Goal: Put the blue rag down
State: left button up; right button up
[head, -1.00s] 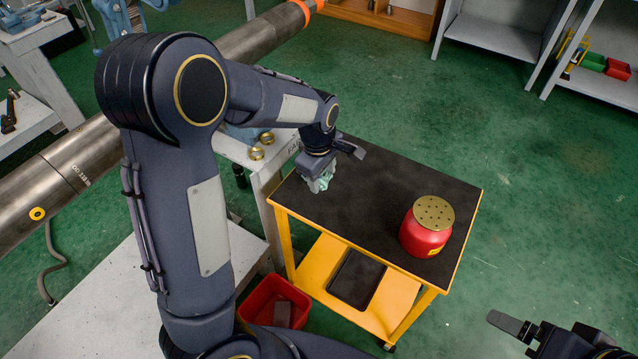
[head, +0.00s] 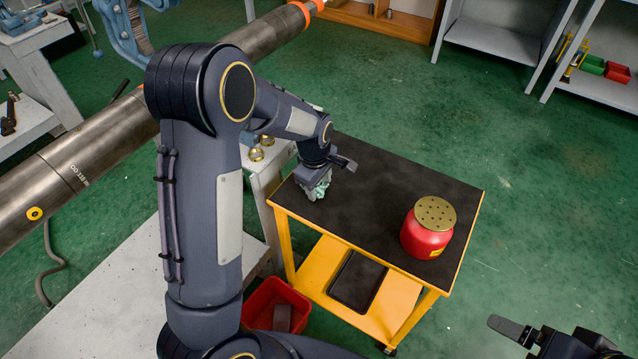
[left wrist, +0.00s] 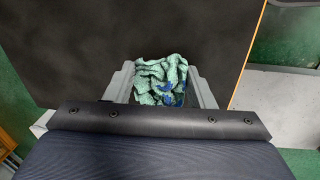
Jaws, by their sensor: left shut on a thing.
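The rag (head: 317,190) is a crumpled pale blue-green cloth with dark blue patches. It is at the left end of the black top of a yellow cart (head: 375,200). My left gripper (head: 322,178) is over it, pointing down, and is shut on it. In the left wrist view the rag (left wrist: 161,80) sits between the two grey fingers (left wrist: 162,88). I cannot tell whether its underside touches the cart top. My right gripper (head: 518,330) shows at the lower right, away from the cart; its finger opening is unclear.
A red can with a perforated brass lid (head: 428,228) stands on the cart's right part. The middle of the cart top is clear. A dark tray (head: 357,281) lies on the lower shelf. A red bin (head: 277,305) is on the floor. A long steel pipe (head: 90,155) crosses at left.

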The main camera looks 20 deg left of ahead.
pick_arm(q)
jog(key=shift+s+f+b, duration=0.3)
jog(key=shift+s+f, duration=0.05)
jog(key=shift+f, duration=0.4)
jog(key=o, duration=0.9)
jog(key=shift+f, duration=0.1)
jog(key=shift+o, duration=0.2)
notch_tip(320, 180, up, 12)
jog(key=r+p, duration=0.1)
jog(key=p, duration=0.2)
jog(key=s+r+m+t+h, duration=0.25)
jog(key=s+r+m, duration=0.35)
jog(key=s, duration=0.7)
jog(key=s+d+m+t+h, duration=0.1)
jog(key=s+d+m, duration=0.1)
jog(key=s+m, duration=0.5)
jog(key=s, duration=0.5)
jog(key=shift+s+d+m, duration=0.25)
jog(key=shift+s+m, duration=0.15)
jog(key=shift+t, duration=0.25)
